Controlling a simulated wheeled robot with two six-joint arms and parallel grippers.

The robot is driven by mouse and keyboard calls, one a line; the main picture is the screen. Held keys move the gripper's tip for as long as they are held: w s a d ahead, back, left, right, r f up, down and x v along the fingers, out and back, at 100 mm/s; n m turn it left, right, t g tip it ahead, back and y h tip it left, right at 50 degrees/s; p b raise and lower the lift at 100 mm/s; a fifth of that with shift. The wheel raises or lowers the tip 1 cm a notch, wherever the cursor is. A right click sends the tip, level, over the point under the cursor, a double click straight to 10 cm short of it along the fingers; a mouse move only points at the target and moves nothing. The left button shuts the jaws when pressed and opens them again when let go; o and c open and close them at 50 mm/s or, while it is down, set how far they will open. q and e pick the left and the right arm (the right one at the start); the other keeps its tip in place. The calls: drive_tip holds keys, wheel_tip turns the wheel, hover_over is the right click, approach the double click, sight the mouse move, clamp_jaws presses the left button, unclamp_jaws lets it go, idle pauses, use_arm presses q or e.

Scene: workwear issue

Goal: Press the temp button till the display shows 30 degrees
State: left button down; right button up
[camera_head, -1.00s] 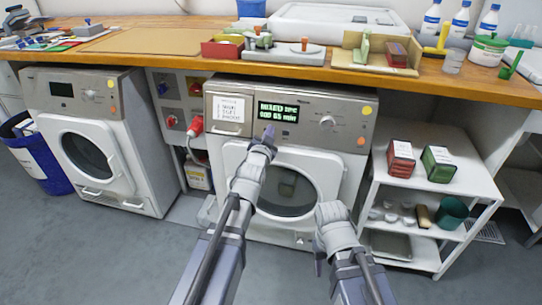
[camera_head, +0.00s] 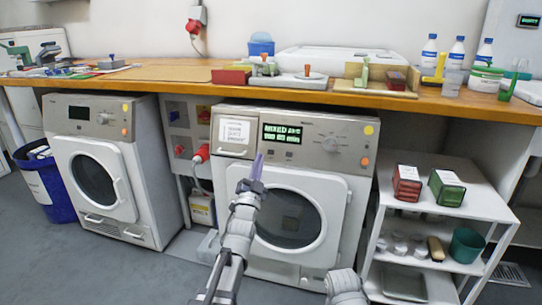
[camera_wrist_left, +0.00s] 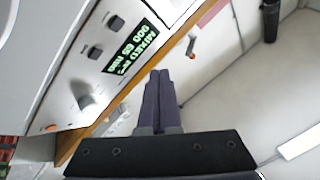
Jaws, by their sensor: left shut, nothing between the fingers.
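The right-hand washing machine has a lit green display (camera_head: 282,133) on its control panel. In the left wrist view the display (camera_wrist_left: 135,47) appears rotated and reads "MIXED" over what looks like "900 65 min"; the temperature digits are not clear. Small dark buttons sit beside it there, one button (camera_wrist_left: 115,22) and another button (camera_wrist_left: 95,52); their labels are not readable. My left gripper (camera_head: 259,156) is shut and empty, its tips pointing up just below the display's left end in the head view. Of my right arm only a grey part shows at the bottom; its fingers are out of view.
The wooden worktop (camera_head: 440,105) overhangs the panel. A second washing machine (camera_head: 95,170) stands left, a white shelf (camera_head: 445,215) right.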

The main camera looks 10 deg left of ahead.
use_arm(q)
drive_tip(key=shift+w+d+f+b, duration=0.1)
drive_tip(key=shift+w+f+b, duration=0.35)
drive_tip(key=shift+w, duration=0.95)
drive_tip(key=shift+w+f+b, duration=0.45)
drive_tip(key=shift+w, duration=1)
drive_tip(key=shift+w+d+f+b, duration=0.1)
drive_tip(key=shift+w+f+b, duration=0.35)
drive_tip(key=shift+w, duration=0.95)
drive_tip(key=shift+w, duration=0.1)
drive_tip(key=shift+w+f, duration=0.1)
drive_tip(key=shift+w, duration=0.2)
drive_tip(key=shift+w+f, duration=0.1)
drive_tip(key=shift+w, duration=0.25)
drive_tip(key=shift+s, duration=0.1)
drive_tip(key=shift+s+r, duration=0.2)
drive_tip(key=shift+s, duration=0.5)
drive_tip(key=shift+s+a+r+p, duration=0.1)
drive_tip(key=shift+s+r+p, duration=0.15)
drive_tip(key=shift+s, duration=0.55)
drive_tip(key=shift+s+r+p, duration=0.3)
drive_tip(key=shift+s, duration=0.45)
drive_tip(key=shift+s+a+r+p, duration=0.1)
drive_tip(key=shift+s+r+p, duration=0.15)
drive_tip(key=shift+s, duration=0.55)
